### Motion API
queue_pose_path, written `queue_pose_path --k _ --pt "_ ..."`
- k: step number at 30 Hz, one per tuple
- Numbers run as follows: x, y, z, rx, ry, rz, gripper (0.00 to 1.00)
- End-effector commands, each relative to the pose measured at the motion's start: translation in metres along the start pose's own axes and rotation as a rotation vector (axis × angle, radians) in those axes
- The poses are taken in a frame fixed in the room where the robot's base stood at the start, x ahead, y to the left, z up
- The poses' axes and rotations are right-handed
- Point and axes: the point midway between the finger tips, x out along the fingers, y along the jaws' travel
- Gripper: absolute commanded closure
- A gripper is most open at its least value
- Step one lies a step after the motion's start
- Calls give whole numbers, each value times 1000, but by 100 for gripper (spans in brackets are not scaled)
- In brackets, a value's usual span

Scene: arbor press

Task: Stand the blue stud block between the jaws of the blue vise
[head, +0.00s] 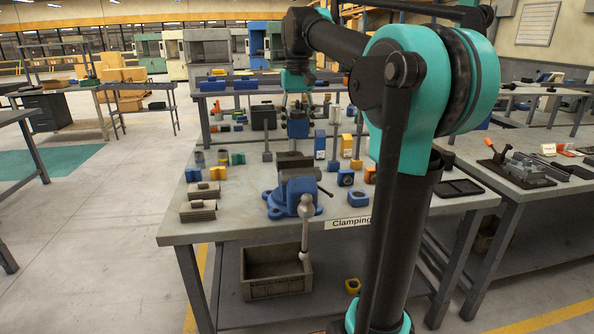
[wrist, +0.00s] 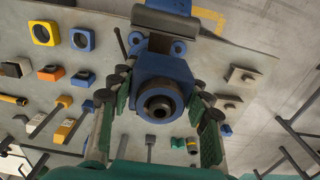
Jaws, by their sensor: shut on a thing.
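The blue stud block (wrist: 150,72) is in my gripper (wrist: 157,110), between the two green-padded fingers, with its round metal stud facing the wrist camera. In the head view the block (head: 298,128) shows beyond the vise, above the table, with my gripper (head: 298,108) over it. The blue vise (head: 290,192) stands near the table's front edge, with dark jaws (head: 294,160) and a handle at the front. In the wrist view the vise (wrist: 168,6) is at the top edge, partly cut off. The block is apart from the jaws. The jaw gap is hard to see.
Small blue and orange blocks (head: 345,178) stand right of the vise. Stepped grey blocks (head: 198,210) lie to its left. Tall blue (head: 320,147) and yellow (head: 346,146) blocks stand behind at the right. A grey bin (head: 272,272) sits on the lower shelf.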

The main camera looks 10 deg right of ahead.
Motion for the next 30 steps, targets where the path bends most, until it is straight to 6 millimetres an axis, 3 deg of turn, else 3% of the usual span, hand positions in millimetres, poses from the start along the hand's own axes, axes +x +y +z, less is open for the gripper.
queue_pose_path --k 6,12,22,30 --pt "48 0 0 0 0 0 100" --pt "83 0 0 0 0 0 100" --pt "104 0 0 -1 0 0 100" --pt "134 0 0 -1 0 0 100"
